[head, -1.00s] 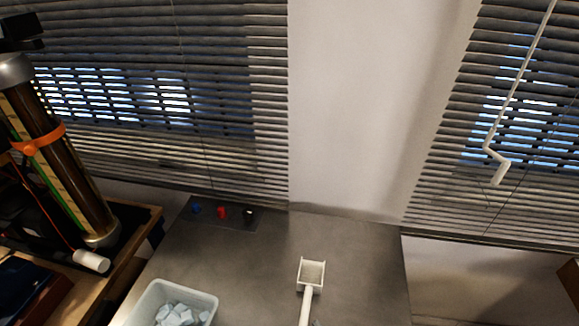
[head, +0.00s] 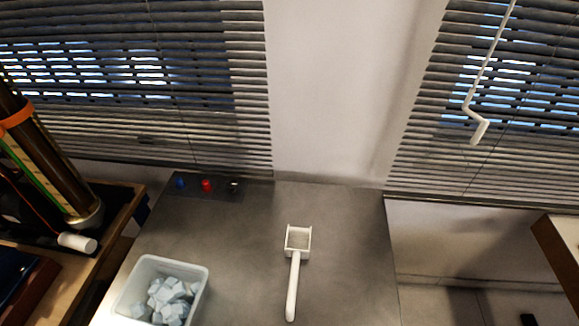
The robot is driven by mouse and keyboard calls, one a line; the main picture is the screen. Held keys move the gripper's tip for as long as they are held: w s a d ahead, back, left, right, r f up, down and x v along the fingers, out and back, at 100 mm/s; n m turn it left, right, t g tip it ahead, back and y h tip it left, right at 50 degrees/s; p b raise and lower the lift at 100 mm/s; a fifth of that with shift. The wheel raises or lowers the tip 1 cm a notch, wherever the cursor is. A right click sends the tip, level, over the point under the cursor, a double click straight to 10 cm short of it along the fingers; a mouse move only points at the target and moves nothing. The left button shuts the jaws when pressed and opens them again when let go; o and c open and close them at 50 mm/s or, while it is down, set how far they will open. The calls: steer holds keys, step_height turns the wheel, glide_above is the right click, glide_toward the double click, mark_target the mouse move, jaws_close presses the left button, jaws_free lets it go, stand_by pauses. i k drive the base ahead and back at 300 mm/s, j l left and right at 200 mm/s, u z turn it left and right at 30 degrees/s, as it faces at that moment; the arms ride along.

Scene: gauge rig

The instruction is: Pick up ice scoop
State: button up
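A white ice scoop (head: 295,264) lies on the grey tabletop (head: 345,240), right of the table's middle. Its square, open scoop head points toward the wall and its long handle points toward me. The whole scoop is in view and nothing touches it. My gripper is not in view in the head view.
Small blue, red and dark knobs (head: 207,185) sit at the table's back edge. A wooden bench with a tall cylinder (head: 45,155) is at the left. The tabletop around the scoop is clear.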

mark_target(298, 240)
steer(key=j+z, duration=0.25)
steer(key=j, duration=0.15)
steer(key=k+j+z, duration=0.2)
steer(key=j, duration=0.2)
steer(key=j+z, duration=0.25)
steer(key=k+j+z, duration=0.2)
steer(key=j, duration=0.25)
